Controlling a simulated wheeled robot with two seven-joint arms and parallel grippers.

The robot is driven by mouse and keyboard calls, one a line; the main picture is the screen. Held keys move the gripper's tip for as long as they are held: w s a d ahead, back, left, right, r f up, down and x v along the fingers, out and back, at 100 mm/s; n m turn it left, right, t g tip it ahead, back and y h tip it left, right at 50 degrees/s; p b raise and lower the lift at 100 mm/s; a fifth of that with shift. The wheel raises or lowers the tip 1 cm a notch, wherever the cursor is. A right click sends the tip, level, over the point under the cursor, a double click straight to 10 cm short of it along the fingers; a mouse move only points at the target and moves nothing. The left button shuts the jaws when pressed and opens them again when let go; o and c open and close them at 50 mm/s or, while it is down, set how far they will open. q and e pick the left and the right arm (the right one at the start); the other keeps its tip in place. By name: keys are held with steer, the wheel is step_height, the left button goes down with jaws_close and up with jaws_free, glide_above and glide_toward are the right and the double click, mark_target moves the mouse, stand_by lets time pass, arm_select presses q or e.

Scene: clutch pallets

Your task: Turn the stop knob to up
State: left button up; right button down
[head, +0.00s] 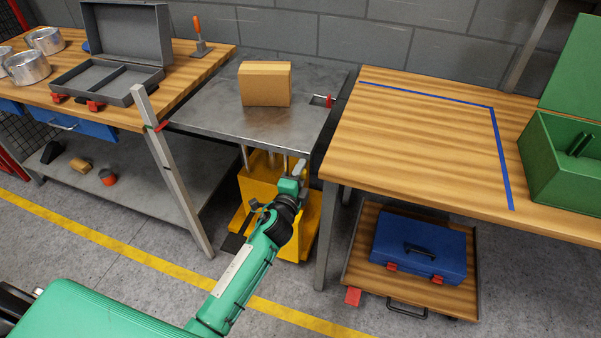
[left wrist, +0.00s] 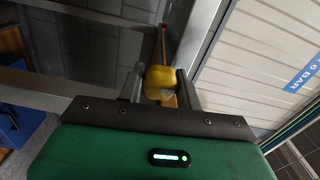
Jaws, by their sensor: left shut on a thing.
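A yellow rounded knob (left wrist: 160,80), which I take to be the stop knob, sits between the two fingers of my left gripper (left wrist: 160,90) in the left wrist view. The fingers are shut on it, one on each side. A thin brown bar shows behind it. In the head view my left gripper (head: 299,172) reaches under the front right edge of the steel lift top (head: 205,115), by the yellow lift body (head: 258,185). The knob is hidden there by the gripper, and its turn angle cannot be told. My right gripper is not in view.
A cardboard box (head: 265,84) and a small red piece (head: 328,100) are on the steel top. A wooden table (head: 420,140) with blue tape stands close on the right, its leg near my gripper. A blue toolbox (head: 418,247) lies low.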

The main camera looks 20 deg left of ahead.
arm_select(q)
steer(key=shift+m, duration=0.6)
steer(key=o, duration=1)
steer(key=shift+s+f, duration=0.1)
steer(key=shift+s, duration=0.35)
steer(key=s+b, duration=0.1)
steer(key=s, duration=1.1)
steer(key=shift+s+a, duration=0.2)
steer(key=shift+s, duration=0.2)
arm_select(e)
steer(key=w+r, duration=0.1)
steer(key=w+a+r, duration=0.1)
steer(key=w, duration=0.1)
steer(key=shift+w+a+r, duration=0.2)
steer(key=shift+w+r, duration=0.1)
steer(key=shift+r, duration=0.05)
